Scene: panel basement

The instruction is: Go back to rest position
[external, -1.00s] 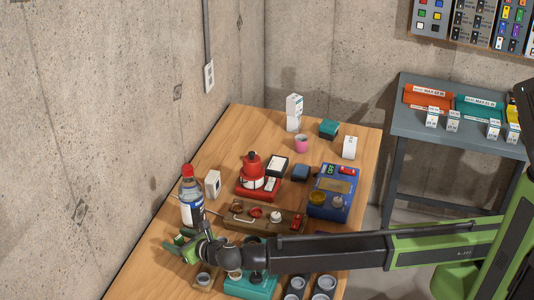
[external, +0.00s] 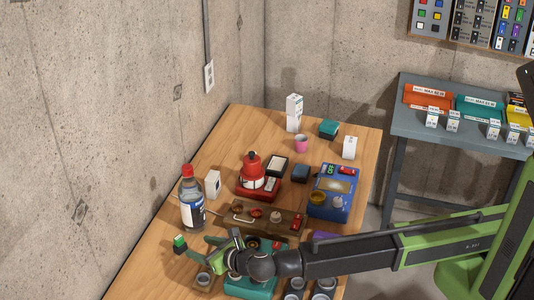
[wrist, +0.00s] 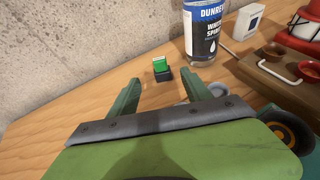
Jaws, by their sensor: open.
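My gripper (external: 200,249) is open and empty above the near left part of the wooden table. Its two green fingers stand apart in the wrist view (wrist: 160,92). A small green block on a dark base (external: 180,243) stands upright on the table, just beyond the fingertips and apart from them. It also shows in the wrist view (wrist: 162,68), ahead of the gap between the fingers. My arm reaches in from the right and covers part of the table's near side.
A bottle with a red cap (external: 191,200) stands close behind the gripper. A brown board with a handle (external: 262,219), a teal box (external: 248,287) and several dark cups (external: 320,293) crowd nearby. A concrete wall (external: 120,120) runs along the left. The table's left edge strip is fairly clear.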

